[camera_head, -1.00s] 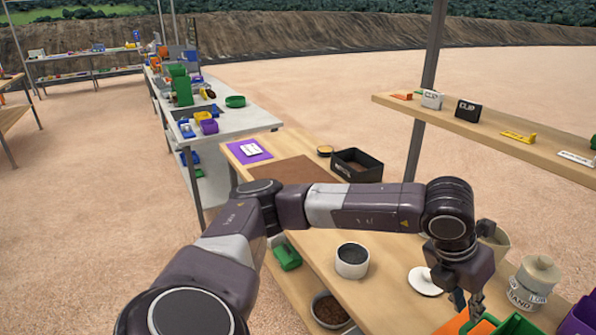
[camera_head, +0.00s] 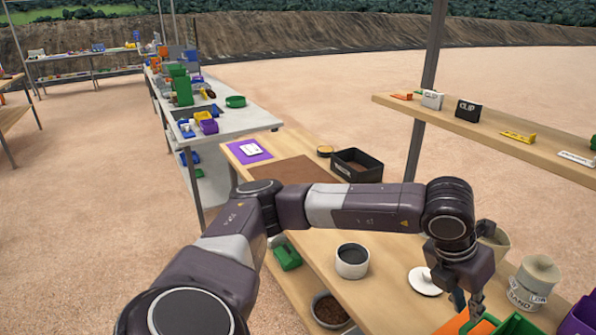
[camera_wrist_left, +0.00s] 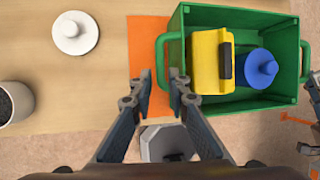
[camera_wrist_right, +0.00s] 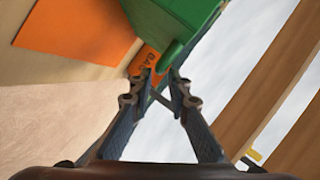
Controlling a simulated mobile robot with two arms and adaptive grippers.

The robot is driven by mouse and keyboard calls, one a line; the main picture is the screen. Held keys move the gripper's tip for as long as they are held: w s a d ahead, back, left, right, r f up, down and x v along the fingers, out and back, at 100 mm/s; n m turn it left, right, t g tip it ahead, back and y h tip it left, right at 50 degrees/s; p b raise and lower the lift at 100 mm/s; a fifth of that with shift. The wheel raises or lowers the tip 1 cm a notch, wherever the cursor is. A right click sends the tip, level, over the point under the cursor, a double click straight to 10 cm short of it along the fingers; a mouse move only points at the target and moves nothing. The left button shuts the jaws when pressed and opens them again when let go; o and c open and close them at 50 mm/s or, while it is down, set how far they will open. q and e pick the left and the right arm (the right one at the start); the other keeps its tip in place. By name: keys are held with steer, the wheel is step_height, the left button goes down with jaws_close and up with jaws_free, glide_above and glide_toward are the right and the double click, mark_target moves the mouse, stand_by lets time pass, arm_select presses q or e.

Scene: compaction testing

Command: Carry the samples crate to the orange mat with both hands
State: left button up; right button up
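The green samples crate (camera_wrist_left: 233,102) holds a yellow block (camera_wrist_left: 208,62) and a blue round-topped piece (camera_wrist_left: 257,68). It shows at the bottom edge in the head view (camera_head: 515,325). The orange mat (camera_wrist_left: 148,35) shows beside and under the crate's left side; I cannot tell whether the crate touches it. My left gripper (camera_wrist_left: 161,78) is open, its fingertips on either side of the crate's left handle (camera_wrist_left: 160,57). My right gripper (camera_wrist_right: 160,82) is open, its fingertips near a green crate handle (camera_wrist_right: 170,55). The right arm is out of the head view.
A white lid (camera_head: 424,281), white-rimmed pot (camera_head: 352,261) and sand container (camera_head: 532,282) stand on the wooden table near my left arm. A purple bin (camera_head: 581,320) is right of the crate. A black tray (camera_head: 357,166) lies farther back. A shelf (camera_head: 540,152) overhangs the right.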

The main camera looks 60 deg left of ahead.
steer(key=shift+v, duration=0.95)
